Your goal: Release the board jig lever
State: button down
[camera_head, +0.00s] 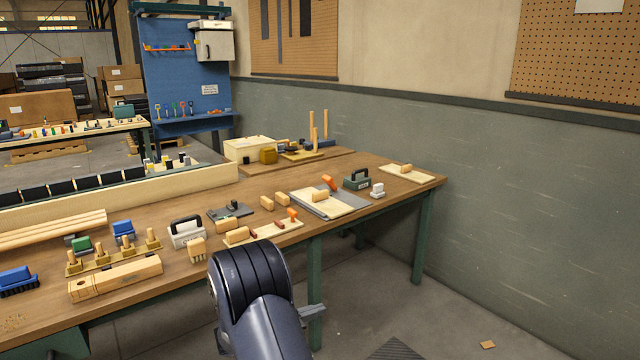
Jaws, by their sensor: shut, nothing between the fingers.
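A grey board jig (346,207) lies flat toward the right part of the long wooden bench. A pale board (312,205) rests on it, with a small wooden block on top. An orange lever (329,182) stands tilted at the jig's far edge; whether it clamps the board is too small to tell. A second orange-ended handle (292,214) sits on a pale strip nearer to me, with reddish pieces beside it. My arm rises at the bottom centre, in front of the bench edge. I cannot make out my gripper's fingertips.
A green box with a black handle (357,180) and a white block (377,190) stand right of the jig. A grey-white handled box (187,232) and wooden blocks crowd the left.

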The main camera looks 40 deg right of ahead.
aim_at(329, 180)
jog(key=i+l+u, duration=0.2)
jog(key=i+l, duration=1.85)
jog(key=l, duration=0.7)
jog(key=i, duration=0.05)
